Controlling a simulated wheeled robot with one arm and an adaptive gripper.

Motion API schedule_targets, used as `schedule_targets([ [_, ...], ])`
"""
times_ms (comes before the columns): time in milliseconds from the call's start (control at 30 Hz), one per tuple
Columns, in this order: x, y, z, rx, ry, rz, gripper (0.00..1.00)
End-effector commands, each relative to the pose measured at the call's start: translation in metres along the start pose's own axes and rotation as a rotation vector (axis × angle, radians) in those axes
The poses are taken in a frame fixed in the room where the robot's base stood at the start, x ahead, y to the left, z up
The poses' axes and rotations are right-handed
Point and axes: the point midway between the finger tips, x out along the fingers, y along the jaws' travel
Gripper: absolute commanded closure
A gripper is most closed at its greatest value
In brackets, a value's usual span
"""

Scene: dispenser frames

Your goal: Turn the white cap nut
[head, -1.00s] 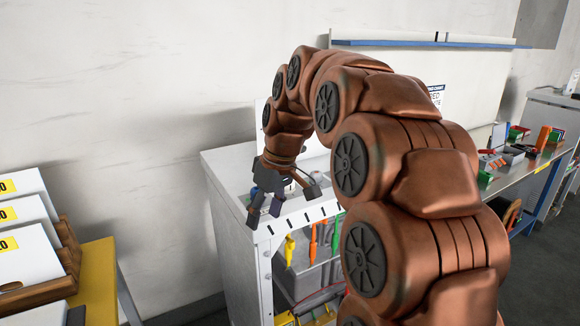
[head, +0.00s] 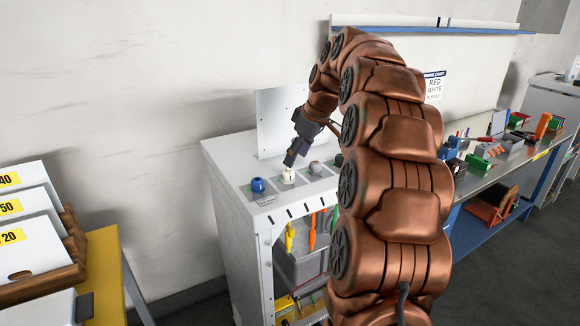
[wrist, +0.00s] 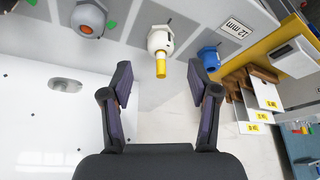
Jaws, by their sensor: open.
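The white cap nut (head: 289,176) sits on the cabinet's grey top, in the middle of the row, between a blue one and a grey one. In the wrist view the white cap nut (wrist: 160,40) shows a yellow cylindrical part (wrist: 161,68) pointing toward my gripper. My gripper (head: 291,158) is just above and behind it in the head view. In the wrist view my gripper (wrist: 160,84) is open and empty, with its fingers on either side of the yellow part's line. Neither finger visibly touches the nut there.
The blue nut (head: 258,186) is close on the left and the grey nut (head: 315,167) on the right. An upright panel (head: 275,120) stands behind the row. Coloured tools hang below the cabinet's front edge. A cluttered bench (head: 500,170) is at right.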

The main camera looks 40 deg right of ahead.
Motion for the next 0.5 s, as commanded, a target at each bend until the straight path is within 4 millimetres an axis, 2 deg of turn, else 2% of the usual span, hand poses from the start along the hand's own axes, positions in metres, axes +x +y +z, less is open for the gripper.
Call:
schedule_targets([
  [300,0.033,-0.001,0.0,0.002,-0.003,-0.006,0.39],
  [500,0.048,-0.001,0.0,0.001,-0.003,-0.003,0.39],
])
